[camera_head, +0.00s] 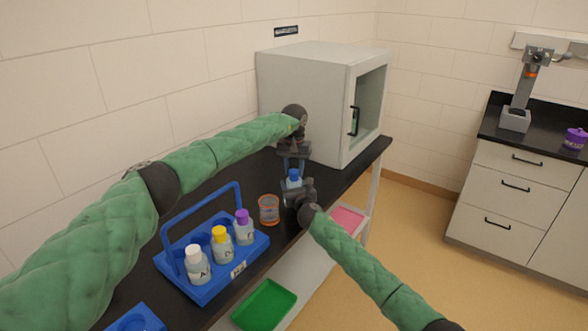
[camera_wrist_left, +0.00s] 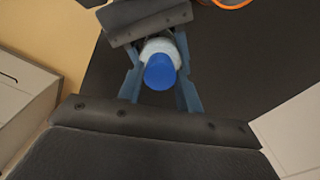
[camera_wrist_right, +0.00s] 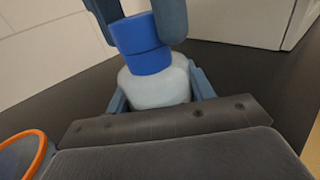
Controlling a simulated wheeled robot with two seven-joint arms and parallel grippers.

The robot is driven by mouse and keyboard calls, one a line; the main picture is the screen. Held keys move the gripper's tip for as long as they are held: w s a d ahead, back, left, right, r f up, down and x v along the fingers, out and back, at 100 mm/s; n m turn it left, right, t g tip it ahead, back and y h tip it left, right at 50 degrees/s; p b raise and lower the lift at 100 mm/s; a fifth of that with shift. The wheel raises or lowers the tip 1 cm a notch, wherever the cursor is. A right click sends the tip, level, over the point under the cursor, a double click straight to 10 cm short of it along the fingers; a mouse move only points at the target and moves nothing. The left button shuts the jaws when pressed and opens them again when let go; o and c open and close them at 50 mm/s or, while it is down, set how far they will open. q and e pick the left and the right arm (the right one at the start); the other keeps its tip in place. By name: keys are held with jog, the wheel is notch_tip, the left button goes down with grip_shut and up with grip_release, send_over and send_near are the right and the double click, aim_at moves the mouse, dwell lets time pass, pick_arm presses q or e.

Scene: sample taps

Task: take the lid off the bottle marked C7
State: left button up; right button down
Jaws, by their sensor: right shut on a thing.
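A pale bottle (camera_head: 292,185) with a blue lid (camera_head: 294,174) stands upright over the black bench, between my two grippers. Its marking cannot be read. My right gripper (camera_wrist_right: 155,98) is shut on the bottle's body from the side. My left gripper (camera_wrist_left: 160,85) points down from above, its fingers apart on either side of the blue lid (camera_wrist_left: 160,72). The lid sits on the bottle, and its two blue tiers show in the right wrist view (camera_wrist_right: 140,40). The left fingers are very close to the lid; I see no firm grip on it.
An orange-rimmed beaker (camera_head: 269,210) stands left of the bottle. A blue carrier (camera_head: 205,292) holds bottles with white, yellow and purple lids. A grey cabinet (camera_head: 305,95) stands behind. A green tray (camera_head: 265,306) and a pink tray (camera_head: 347,218) lie below the bench top.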

pick_arm(q)
jog(key=shift+c, duration=0.6)
jog(key=n, duration=0.3)
jog(key=shift+n, duration=0.4)
jog(key=n, duration=1.8)
jog(key=shift+r, duration=0.1)
jog(key=n, duration=0.7)
jog(key=shift+w, duration=0.1)
jog(key=n, duration=1.2)
jog(key=shift+a+r+n, duration=0.1)
jog(key=shift+n, duration=0.3)
jog(key=n, duration=0.6)
jog(key=shift+n, duration=0.4)
jog(key=n, duration=0.5)
jog(key=shift+n, duration=0.4)
jog(key=o, duration=1.1)
jog(key=shift+c, duration=0.2)
